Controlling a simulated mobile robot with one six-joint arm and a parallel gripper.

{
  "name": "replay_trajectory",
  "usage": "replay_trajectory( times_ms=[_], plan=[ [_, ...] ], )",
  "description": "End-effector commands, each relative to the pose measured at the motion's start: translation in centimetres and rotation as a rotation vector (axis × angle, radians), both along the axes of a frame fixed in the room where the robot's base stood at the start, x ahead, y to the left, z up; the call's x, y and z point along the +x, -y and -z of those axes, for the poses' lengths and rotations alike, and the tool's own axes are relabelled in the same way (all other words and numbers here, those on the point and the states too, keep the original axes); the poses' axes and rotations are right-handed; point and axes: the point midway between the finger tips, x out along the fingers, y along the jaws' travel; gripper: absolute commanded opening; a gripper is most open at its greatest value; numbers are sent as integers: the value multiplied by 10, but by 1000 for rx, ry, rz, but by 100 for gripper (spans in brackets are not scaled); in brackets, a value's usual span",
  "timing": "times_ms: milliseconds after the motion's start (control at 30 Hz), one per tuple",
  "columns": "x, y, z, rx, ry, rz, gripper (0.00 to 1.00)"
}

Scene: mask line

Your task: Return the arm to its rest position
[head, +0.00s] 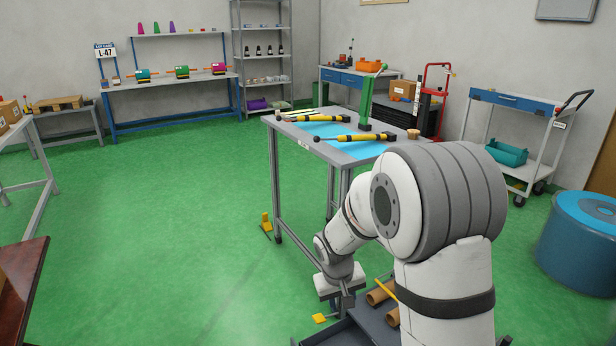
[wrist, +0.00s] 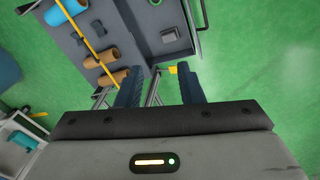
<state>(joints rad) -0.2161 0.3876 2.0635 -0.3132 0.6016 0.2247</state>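My arm shows at the right of the head view, bent down with its gripper (head: 346,300) low beside the grey workbench and over the edge of a dark cart. In the wrist view my gripper (wrist: 160,85) has its two blue fingers spread apart. Nothing is held between them; only the green floor and parts of the cart show behind.
The grey workbench (head: 262,122) carries yellow-black tools (head: 352,138) on a blue mat. The dark cart (head: 352,336) holds brown tubes (head: 380,295). A blue drum (head: 580,240) stands at right. The green floor (head: 150,220) at left is clear.

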Motion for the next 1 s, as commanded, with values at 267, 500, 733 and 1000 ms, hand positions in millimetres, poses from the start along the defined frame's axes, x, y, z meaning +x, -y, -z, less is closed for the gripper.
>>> replay_trajectory(
  times_ms=[267,500,733,1000],
  plan=[
    [-73,39,-160,55,36,100,34],
    [-148,60,-257,116,64,168,34],
    [-206,67,-310,168,87,207,34],
    [-228,67,-320,188,93,219,34]
  ],
)
